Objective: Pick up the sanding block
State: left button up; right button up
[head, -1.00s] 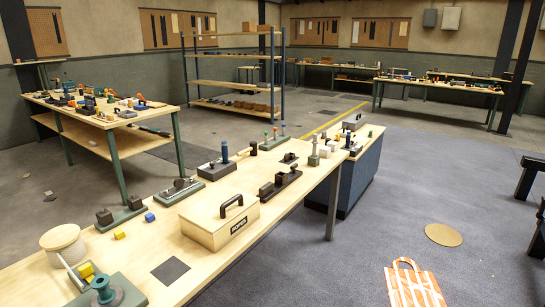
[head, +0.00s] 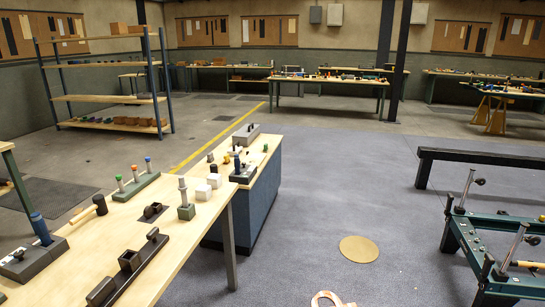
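I cannot make out a sanding block for certain in the head view. Several small blocks and tools stand on the near wooden bench (head: 112,236) at the left. Farther items on the other benches are too small to tell apart. Neither of my grippers is in view.
A blue cabinet (head: 258,200) stands at the bench's far end. A green frame (head: 480,250) and a dark beam (head: 490,158) stand at the right. A round tan disc (head: 358,249) lies on the open grey floor between. Shelves (head: 108,98) stand back left.

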aim_at(226, 157)
jog(key=i+u, duration=0.1)
jog(key=i, duration=0.35)
jog(key=i+l+u, duration=0.15)
jog(key=i, duration=0.3)
jog(key=i+l+u, duration=0.1)
jog(key=i, duration=0.35)
jog(key=i+l+u, duration=0.15)
jog(key=i, duration=0.3)
jog(key=i+l+u, duration=0.1)
jog(key=i, duration=0.3)
jog(key=l+u, duration=0.1)
jog(key=u, duration=0.4)
jog(key=i+l+u, duration=0.1)
jog(key=u, duration=0.35)
jog(key=l+u, duration=0.15)
jog(key=u, duration=0.35)
jog(key=l+u, duration=0.25)
jog(key=l, duration=0.2)
jog(key=l+u, duration=0.25)
jog(key=l, duration=0.2)
jog(key=l+u, duration=0.25)
jog(key=l, duration=0.2)
jog(key=l+u, duration=0.25)
jog(key=l, duration=0.2)
jog(key=k+l+u, duration=0.25)
jog(key=l, duration=0.15)
jog(key=k+l+u, duration=0.1)
jog(key=l+u, duration=0.15)
jog(key=l, duration=0.2)
